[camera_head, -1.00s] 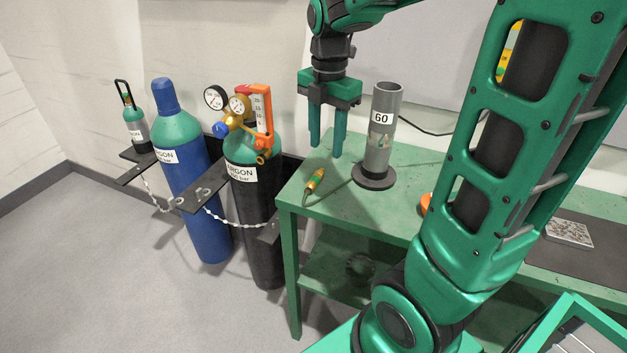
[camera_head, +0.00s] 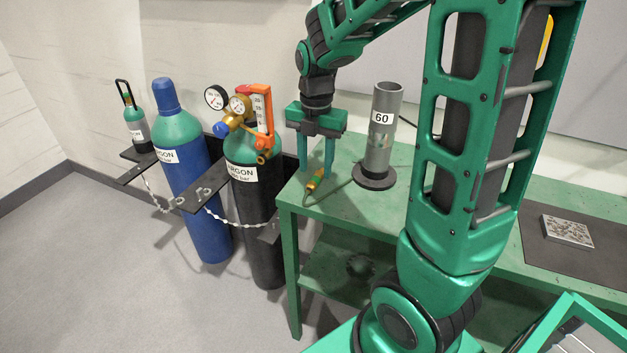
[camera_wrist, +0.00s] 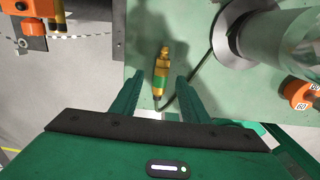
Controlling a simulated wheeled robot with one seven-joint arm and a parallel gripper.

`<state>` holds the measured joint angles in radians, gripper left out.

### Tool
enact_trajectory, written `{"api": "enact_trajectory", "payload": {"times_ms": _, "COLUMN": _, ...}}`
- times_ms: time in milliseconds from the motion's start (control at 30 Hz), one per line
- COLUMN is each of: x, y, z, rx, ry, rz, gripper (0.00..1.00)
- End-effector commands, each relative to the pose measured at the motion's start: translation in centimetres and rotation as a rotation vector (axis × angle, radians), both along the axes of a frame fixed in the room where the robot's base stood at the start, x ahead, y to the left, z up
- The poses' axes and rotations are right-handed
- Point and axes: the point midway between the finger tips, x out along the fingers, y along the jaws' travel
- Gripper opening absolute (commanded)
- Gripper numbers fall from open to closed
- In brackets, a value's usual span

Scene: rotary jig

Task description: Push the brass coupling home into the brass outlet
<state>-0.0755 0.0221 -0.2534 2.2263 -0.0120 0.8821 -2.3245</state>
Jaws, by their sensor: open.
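The brass coupling (camera_head: 314,183) with a green band lies on the green bench near its left edge. It also shows in the wrist view (camera_wrist: 161,72), with a dark hose running from its lower end. My gripper (camera_head: 317,176) is open and points down over the coupling. In the wrist view the fingers (camera_wrist: 158,82) stand to either side of the coupling, apart from it. The brass outlet (camera_head: 261,158) appears low on the orange-framed regulator atop the black argon cylinder, left of my gripper.
The black cylinder (camera_head: 263,225) and the blue cylinder (camera_head: 194,200) stand chained left of the bench (camera_head: 345,212). A grey tube marked 60 (camera_head: 380,140) stands on a round base right of my gripper. A dark mat (camera_head: 575,262) with a metal block lies farther right.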

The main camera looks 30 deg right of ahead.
Motion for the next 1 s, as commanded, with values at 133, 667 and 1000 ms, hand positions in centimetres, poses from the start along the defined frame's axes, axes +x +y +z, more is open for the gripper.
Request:
{"api": "enact_trajectory", "payload": {"times_ms": 133, "x": 0.0, "y": 0.0, "z": -2.0, "rx": 0.001, "ry": 0.003, "rz": -0.001, "gripper": 0.41}}
{"api": "enact_trajectory", "payload": {"times_ms": 667, "x": 0.1, "y": 0.0, "z": -2.8, "rx": 0.001, "ry": -0.001, "rz": 0.000, "gripper": 0.01}}
{"api": "enact_trajectory", "payload": {"times_ms": 1000, "x": 0.1, "y": 0.0, "z": -2.7, "rx": 0.000, "ry": -0.001, "rz": 0.000, "gripper": 0.00}}
